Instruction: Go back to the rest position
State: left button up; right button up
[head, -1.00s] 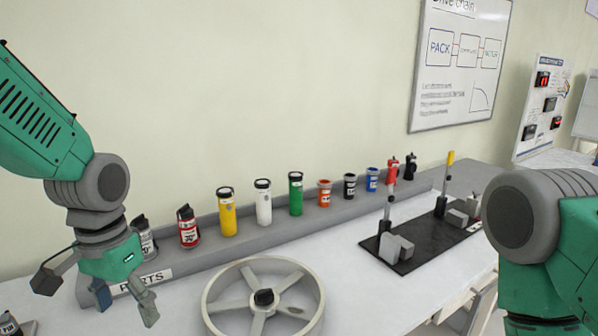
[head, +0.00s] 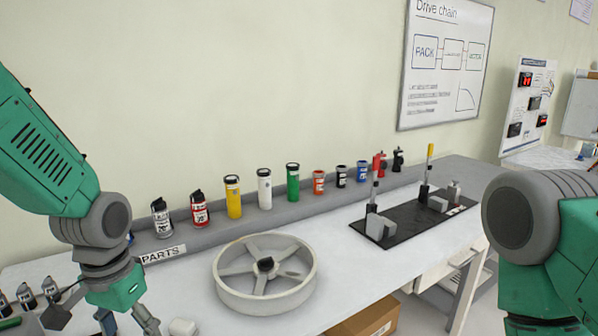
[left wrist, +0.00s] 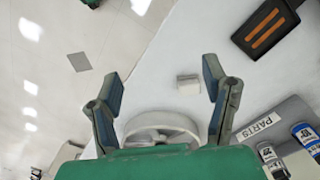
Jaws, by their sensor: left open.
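My left gripper (head: 104,318) hangs at the lower left of the head view, over the left end of the workbench (head: 350,278). In the left wrist view my left gripper (left wrist: 163,92) has its fingers spread wide with nothing between them. A small white block (left wrist: 188,82) lies on the bench beyond the fingers there; it also shows beside the gripper in the head view (head: 183,327). Of my right arm only the green and grey links show at the right edge of the head view; its gripper is out of frame.
A spoked grey wheel (head: 228,288) lies mid-bench. Behind it a grey parts rack (head: 150,242) holds several coloured cylinders. A black mat (head: 402,228) with upright fixtures lies to the right. A cardboard box (head: 372,322) stands below the bench. The front right bench surface is clear.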

pick_arm(q)
jog(key=s+a+f+n, duration=0.1)
jog(key=s+f, duration=0.4)
jog(key=f, duration=0.4)
jog(key=s+a+f, duration=0.2)
jog(key=s+f, duration=0.3)
jog(key=f, duration=0.4)
jog(key=s+f+n, duration=0.1)
jog(key=s+f, duration=0.3)
jog(key=s, duration=0.4)
jog(key=s+f+n, duration=0.1)
jog(key=s+f, duration=0.3)
jog(key=s, duration=0.3)
jog(key=w+f+m+b, duration=0.1)
jog(key=w+f+b, duration=0.2)
jog(key=f+b, duration=0.6)
jog(key=shift+w+d+f+t+b, duration=0.15)
jog(key=shift+w+f+t+b, duration=0.1)
jog(key=shift+t+b, duration=0.2)
pick_arm(e)
notch_tip(320, 180, down, 10)
jog(key=a, duration=0.1)
jog(key=shift+w+r, duration=0.15)
pick_arm(q)
jog(key=shift+d+r, duration=0.1)
jog(key=shift+d, duration=0.25)
pick_arm(e)
jog(key=shift+d, duration=0.3)
